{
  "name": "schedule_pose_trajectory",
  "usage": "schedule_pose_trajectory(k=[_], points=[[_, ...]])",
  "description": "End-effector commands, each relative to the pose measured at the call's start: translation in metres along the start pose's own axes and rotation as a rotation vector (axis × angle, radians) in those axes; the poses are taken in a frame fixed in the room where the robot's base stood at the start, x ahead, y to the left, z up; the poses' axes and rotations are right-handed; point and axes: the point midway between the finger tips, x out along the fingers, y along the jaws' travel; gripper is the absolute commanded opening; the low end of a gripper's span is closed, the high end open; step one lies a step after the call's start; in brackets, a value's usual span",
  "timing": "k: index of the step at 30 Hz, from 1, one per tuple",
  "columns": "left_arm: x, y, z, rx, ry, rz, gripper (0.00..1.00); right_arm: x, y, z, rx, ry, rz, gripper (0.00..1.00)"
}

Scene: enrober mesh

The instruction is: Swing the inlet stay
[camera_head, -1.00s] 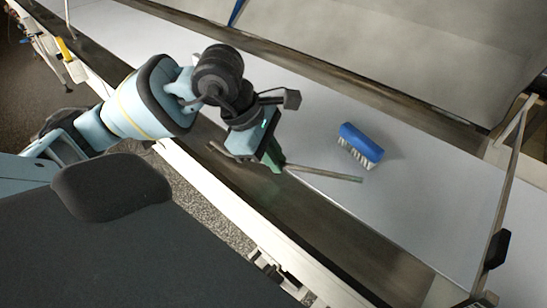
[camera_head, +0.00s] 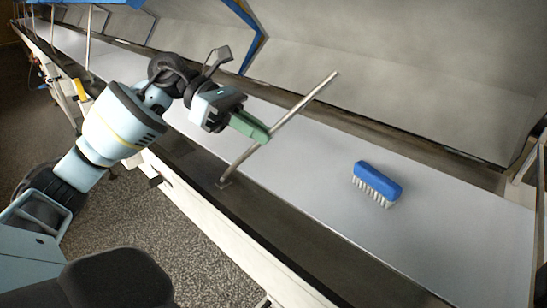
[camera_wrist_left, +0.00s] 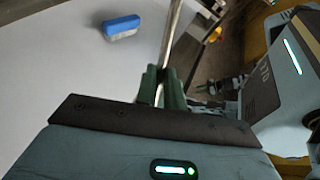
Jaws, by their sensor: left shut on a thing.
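The inlet stay (camera_head: 307,99) is a thin metal rod. In the head view it rises at a slant from a foot on the dark near rail, and its free end points up and to the right over the white surface. My left gripper (camera_head: 262,135) has green fingers shut on the rod, part way along it. In the left wrist view the rod (camera_wrist_left: 172,40) runs up from between the green fingers (camera_wrist_left: 162,82). The fingers hide the part of the rod that they grip.
A blue brush (camera_head: 376,182) with white bristles lies on the white surface, right of the rod and apart from it; it also shows in the left wrist view (camera_wrist_left: 121,27). A grey sloping panel (camera_head: 400,85) stands behind. The white surface (camera_head: 440,235) is otherwise clear nearby.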

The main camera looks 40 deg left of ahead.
Motion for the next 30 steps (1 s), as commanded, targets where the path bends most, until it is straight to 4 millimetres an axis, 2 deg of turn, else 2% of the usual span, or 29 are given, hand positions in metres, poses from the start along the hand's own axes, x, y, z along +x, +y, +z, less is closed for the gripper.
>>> schedule_pose_trajectory(k=[7,15,21,30], points=[[-0.035,0.013,-0.003,-0.074,-0.217,-0.070,0.00,0.016,0.000,0.017,0.005,-0.018,-0.003,0.36],[-0.069,0.025,-0.007,-0.140,-0.431,-0.141,0.00,0.032,0.003,0.022,0.002,-0.013,-0.004,0.36],[-0.087,0.032,-0.013,-0.176,-0.548,-0.180,0.00,0.039,0.004,0.028,-0.001,-0.018,-0.006,0.36],[-0.101,0.038,-0.018,-0.205,-0.644,-0.212,0.00,0.046,0.007,0.034,-0.011,-0.027,-0.005,0.36]])
